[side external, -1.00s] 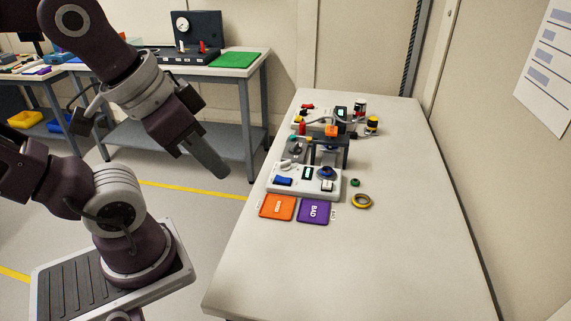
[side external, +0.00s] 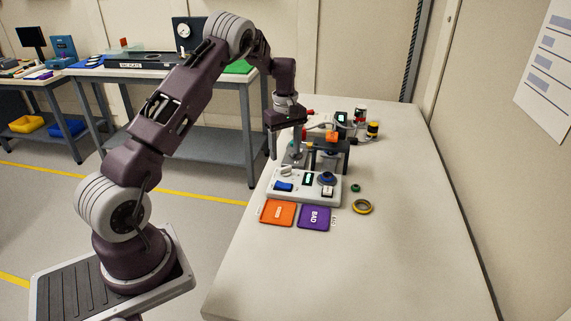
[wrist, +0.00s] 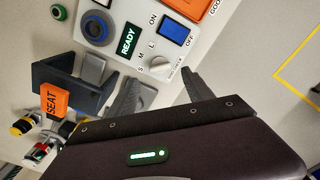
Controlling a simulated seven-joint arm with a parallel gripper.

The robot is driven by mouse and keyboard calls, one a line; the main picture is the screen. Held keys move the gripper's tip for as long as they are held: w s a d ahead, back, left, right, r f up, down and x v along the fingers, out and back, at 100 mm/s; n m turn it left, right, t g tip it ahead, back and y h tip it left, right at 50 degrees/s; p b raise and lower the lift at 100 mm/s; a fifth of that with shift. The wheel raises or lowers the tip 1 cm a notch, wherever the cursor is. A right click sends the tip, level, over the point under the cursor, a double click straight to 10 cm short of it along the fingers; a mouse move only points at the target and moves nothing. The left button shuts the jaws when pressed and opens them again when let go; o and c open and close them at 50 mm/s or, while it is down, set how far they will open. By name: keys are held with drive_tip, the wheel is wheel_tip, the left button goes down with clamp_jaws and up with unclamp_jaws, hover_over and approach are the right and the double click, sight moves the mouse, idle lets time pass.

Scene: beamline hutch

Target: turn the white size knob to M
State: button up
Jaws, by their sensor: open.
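The white size knob (wrist: 160,68) sits on the pale control panel (wrist: 127,62) in the wrist view, beside the printed letters S, M and L. Which letter it points at is too small to tell. My gripper (wrist: 162,79) is open, its two dark fingers spread either side of the knob in that view, with nothing between them. In the side external view my gripper (side external: 285,152) points down above the back left part of the panel (side external: 305,202). The gap between fingertips and knob is hard to judge.
The panel also has a green READY display (wrist: 127,39), a blue ON/OFF switch (wrist: 174,29) and a blue-ringed dial (wrist: 95,28). A dark fixture with an orange SEAT block (wrist: 56,100) stands close by.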

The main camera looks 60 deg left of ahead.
sight(285, 170)
wheel_tip(285, 170, down, 6)
drive_tip(key=shift+r, duration=0.25)
drive_tip(key=shift+d, duration=0.1)
clamp_jaws()
drive_tip(key=m, duration=0.3)
drive_tip(key=shift+m, duration=2.3)
